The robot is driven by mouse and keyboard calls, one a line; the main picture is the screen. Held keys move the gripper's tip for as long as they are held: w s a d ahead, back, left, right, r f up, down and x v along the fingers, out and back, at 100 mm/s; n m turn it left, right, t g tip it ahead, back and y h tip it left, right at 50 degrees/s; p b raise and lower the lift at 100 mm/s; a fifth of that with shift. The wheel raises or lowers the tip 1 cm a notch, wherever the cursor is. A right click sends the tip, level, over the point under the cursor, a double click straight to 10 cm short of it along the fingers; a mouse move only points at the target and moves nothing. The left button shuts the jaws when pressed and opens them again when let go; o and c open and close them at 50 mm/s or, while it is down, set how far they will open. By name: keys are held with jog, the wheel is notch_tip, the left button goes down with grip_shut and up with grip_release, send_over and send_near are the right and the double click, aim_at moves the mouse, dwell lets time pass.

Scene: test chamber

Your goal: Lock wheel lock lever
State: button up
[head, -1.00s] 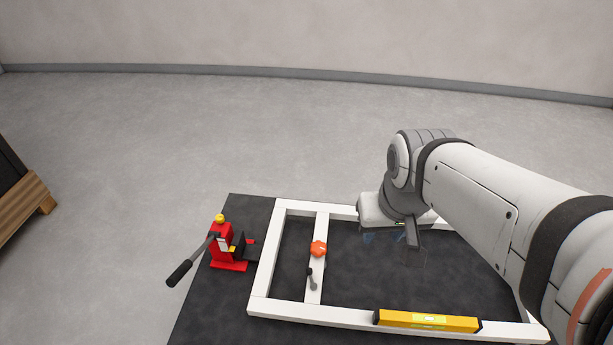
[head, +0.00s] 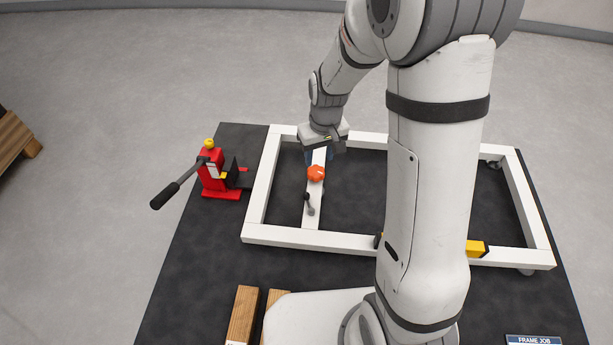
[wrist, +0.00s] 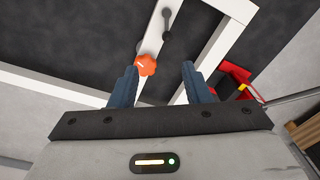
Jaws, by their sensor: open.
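A white frame (head: 290,235) lies on a dark mat. Its crossbar carries an orange lobed knob (head: 316,173) and a small dark grey lever (head: 309,203) nearer my body. I cannot tell for certain that this is the wheel lock lever. My gripper (head: 324,152) is open and empty over the far end of the crossbar, just beyond the knob. In the wrist view, the blue fingers (wrist: 160,70) are spread, with the orange knob (wrist: 146,65) by the left fingertip. The lever (wrist: 167,24) is farther off, beyond the fingertips.
A red jack (head: 214,175) with a long black handle stands left of the frame. A yellow level (head: 477,248) on the near frame bar is partly hidden by my arm. Wooden blocks (head: 243,315) lie at the front. Casters (head: 526,271) show under the frame's right side.

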jog(key=n+b, duration=0.1)
jog(key=b, duration=0.2)
send_over(307, 193)
jog(key=shift+g, duration=0.3)
notch_tip(307, 193, down, 13)
jog(key=shift+d+f, duration=0.1)
notch_tip(307, 193, down, 7)
jog(key=shift+f+b, duration=0.15)
jog(key=shift+b, duration=0.2)
jog(key=shift+c, duration=0.3)
